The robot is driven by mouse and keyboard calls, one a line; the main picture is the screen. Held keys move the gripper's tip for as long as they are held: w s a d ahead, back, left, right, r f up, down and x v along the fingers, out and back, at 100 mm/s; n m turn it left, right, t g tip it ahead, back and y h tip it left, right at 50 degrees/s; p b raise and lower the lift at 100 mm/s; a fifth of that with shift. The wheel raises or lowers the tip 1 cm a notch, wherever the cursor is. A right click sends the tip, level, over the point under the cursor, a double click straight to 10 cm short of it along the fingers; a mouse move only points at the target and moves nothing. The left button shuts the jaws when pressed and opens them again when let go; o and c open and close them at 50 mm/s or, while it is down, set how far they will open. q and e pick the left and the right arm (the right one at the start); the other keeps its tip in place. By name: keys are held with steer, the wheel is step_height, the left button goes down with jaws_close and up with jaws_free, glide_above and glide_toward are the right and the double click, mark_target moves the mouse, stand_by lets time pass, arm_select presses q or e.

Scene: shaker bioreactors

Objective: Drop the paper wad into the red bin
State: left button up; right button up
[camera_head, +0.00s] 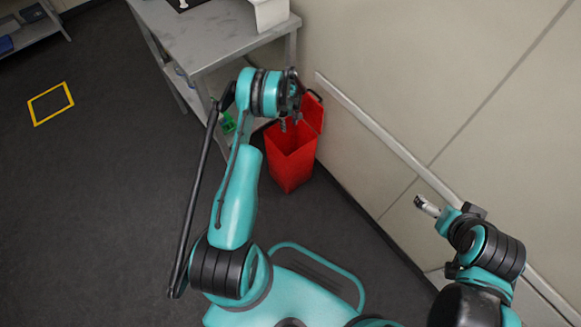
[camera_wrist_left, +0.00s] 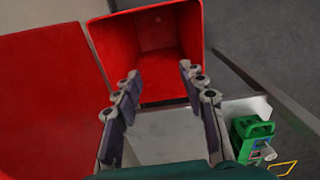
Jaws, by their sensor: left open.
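The red bin (camera_head: 291,163) stands on the floor against the wall with its lid (camera_head: 313,111) open. My left gripper (camera_head: 291,123) is above the bin's opening. In the left wrist view its two fingers (camera_wrist_left: 158,90) are spread with nothing between them. The bin (camera_wrist_left: 198,50) is beyond the fingertips there, and its lid (camera_wrist_left: 45,100) fills the left side. I see no paper wad in either view; the visible part of the bin's inside looks bare, and part is hidden. My right gripper (camera_head: 427,206) is at the right, away from the bin; its fingers are too small to read.
A grey table (camera_head: 205,40) with a lower shelf stands beside the bin. A green object (camera_head: 228,122) is near its lower part and shows in the left wrist view (camera_wrist_left: 252,138). The wall with a rail (camera_head: 385,137) bounds the right. Open floor lies left, with a yellow floor marking (camera_head: 50,103).

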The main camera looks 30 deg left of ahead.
arm_select(q)
step_height(320, 180, up, 9)
steer(key=shift+f, duration=0.1)
stand_by(0.5)
